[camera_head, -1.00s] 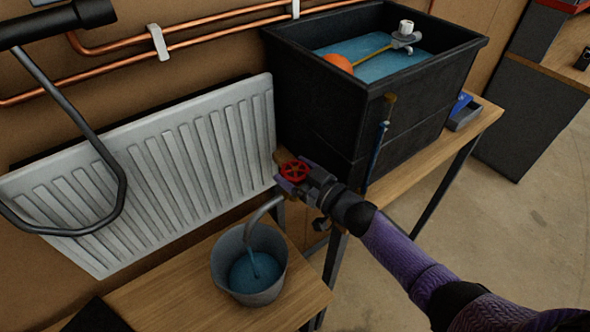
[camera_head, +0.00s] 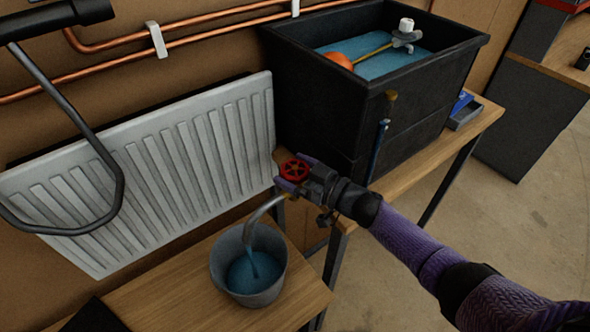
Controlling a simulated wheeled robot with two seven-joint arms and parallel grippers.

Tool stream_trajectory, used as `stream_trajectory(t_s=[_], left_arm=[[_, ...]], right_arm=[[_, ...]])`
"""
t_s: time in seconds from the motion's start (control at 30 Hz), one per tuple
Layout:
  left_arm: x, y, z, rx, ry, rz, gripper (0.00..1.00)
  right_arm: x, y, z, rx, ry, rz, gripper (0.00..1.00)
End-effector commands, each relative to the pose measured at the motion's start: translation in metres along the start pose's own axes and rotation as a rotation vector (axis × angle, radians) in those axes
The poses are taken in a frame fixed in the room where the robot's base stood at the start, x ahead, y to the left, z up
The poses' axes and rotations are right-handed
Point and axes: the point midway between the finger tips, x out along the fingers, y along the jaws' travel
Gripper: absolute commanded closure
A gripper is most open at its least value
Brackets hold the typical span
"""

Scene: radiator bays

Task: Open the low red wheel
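The small red wheel (camera_head: 294,170) sits low at the front left corner of the black tank's bench, above a curved grey spout (camera_head: 262,212). My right gripper (camera_head: 296,172) reaches it from the lower right. Its two purple fingers lie on opposite sides of the wheel's rim and appear closed on it; the exact contact is too small to see. Below the spout stands a grey bucket (camera_head: 221,270) with blue water, and a thin stream shows at the spout's mouth. My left gripper is not in view.
A white radiator (camera_head: 150,175) leans behind the bucket. The black tank (camera_head: 320,110) holds blue water and an orange float (camera_head: 339,60). A blue-handled upright pipe (camera_head: 379,150) stands at the tank's front. A dark bar with a bent grey tube (camera_head: 118,190) crosses the left side.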

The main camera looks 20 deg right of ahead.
Motion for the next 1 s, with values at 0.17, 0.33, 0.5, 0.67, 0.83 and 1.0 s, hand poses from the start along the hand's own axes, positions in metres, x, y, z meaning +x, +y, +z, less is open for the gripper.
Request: stream_trajectory(t_s=[0.17, 0.33, 0.5, 0.67, 0.83, 1.0], left_arm=[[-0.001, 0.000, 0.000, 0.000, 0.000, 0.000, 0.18], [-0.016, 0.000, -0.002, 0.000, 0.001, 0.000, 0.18], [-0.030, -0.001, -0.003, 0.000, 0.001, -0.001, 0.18], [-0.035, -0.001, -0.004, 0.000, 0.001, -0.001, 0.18], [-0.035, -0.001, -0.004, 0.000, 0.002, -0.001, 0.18], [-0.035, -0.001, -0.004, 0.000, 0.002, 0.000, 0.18]], right_arm=[[0.000, 0.000, -0.002, -0.001, 0.001, 0.000, 0.00], [0.000, 0.000, -0.032, -0.004, 0.001, -0.002, 0.00], [0.000, 0.000, -0.072, -0.006, 0.002, -0.002, 0.00], [0.000, 0.000, -0.096, -0.002, 0.001, 0.000, 0.00], [0.000, 0.000, -0.101, 0.000, 0.000, 0.000, 0.00], [0.000, 0.000, -0.100, 0.000, 0.000, 0.000, 0.00]])
